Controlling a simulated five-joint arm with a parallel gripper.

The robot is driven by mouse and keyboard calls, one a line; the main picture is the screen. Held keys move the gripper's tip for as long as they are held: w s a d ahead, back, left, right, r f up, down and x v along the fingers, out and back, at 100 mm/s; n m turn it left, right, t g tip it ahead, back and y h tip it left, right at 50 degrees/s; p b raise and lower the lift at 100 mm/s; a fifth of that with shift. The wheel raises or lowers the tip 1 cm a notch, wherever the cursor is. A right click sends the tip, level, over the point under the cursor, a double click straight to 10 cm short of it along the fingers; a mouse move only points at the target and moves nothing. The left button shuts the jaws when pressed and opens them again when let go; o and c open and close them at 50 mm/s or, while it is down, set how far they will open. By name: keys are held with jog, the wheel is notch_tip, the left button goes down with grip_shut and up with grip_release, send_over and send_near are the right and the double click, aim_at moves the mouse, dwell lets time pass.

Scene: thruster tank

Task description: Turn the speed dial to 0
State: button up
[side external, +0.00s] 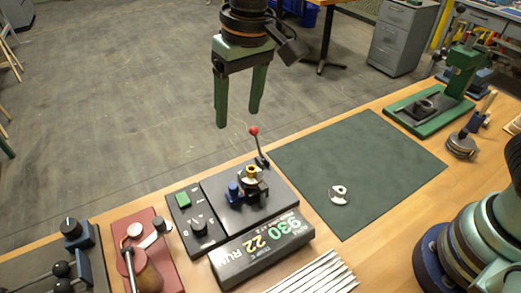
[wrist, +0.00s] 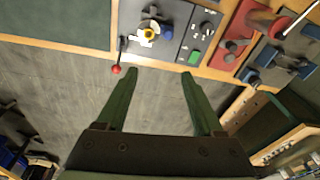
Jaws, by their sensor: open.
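A display box (side external: 262,248) in front shows 930, 22 and RUN. My gripper (side external: 238,118) is open and empty, pointing down, well above and behind the panel. In the wrist view its green fingers (wrist: 160,74) are spread apart with nothing between them.
A lever with a red knob (side external: 254,131) stands up from the black unit holding a yellow and blue part (side external: 251,180). A red fixture (side external: 140,250) is left of the panel. A dark green mat (side external: 360,165) to the right holds a small metallic disc (side external: 340,194).

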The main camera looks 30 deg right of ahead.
jog(key=g+h, duration=0.1)
send_over(199, 224)
notch_tip(199, 224, down, 7)
jog(key=shift+n, duration=0.3)
notch_tip(199, 224, down, 12)
jog(key=shift+f, duration=0.15)
grip_shut()
